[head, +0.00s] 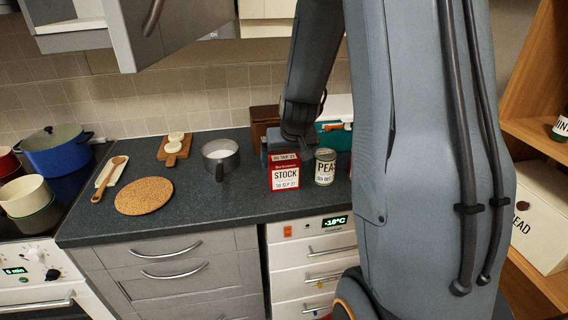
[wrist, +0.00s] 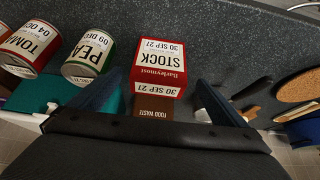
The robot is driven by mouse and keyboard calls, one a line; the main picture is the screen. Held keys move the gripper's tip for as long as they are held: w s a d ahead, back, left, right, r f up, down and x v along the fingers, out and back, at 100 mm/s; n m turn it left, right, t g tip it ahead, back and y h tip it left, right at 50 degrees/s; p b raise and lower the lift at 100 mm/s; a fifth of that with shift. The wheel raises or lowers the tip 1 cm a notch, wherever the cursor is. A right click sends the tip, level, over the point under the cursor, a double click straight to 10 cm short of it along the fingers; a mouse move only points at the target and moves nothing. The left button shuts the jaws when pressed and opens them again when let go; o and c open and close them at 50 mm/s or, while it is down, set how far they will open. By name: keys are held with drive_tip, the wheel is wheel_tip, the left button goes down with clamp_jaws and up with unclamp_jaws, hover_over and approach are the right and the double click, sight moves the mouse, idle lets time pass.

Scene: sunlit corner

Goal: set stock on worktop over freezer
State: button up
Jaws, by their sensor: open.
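The stock box (head: 285,173) is red and white and stands upright on the dark worktop (head: 240,205). The front below it has a freezer (head: 303,252) with a display reading -18°C. In the wrist view the stock box (wrist: 160,66) lies between and just beyond my fingertips. My gripper (wrist: 160,84) is open, with one blue finger on each side of the box and gaps visible. In the head view my gripper (head: 290,143) is at the back top of the box, its fingers largely hidden.
A pea tin (head: 325,167) stands close right of the box; the wrist view also shows a tomato tin (wrist: 30,47). A brown food-waste container (head: 265,122) and a teal item (head: 334,136) are behind. A saucepan (head: 220,157) is to the left. Front worktop is clear.

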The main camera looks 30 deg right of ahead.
drive_tip(key=s+a+r+n+g+y, duration=0.1)
drive_tip(key=s+a+r+n+g, duration=0.2)
drive_tip(key=s+a, duration=1.3)
drive_tip(key=s, duration=0.2)
drive_tip(key=shift+s+y, duration=0.3)
drive_tip(key=shift+s, duration=0.1)
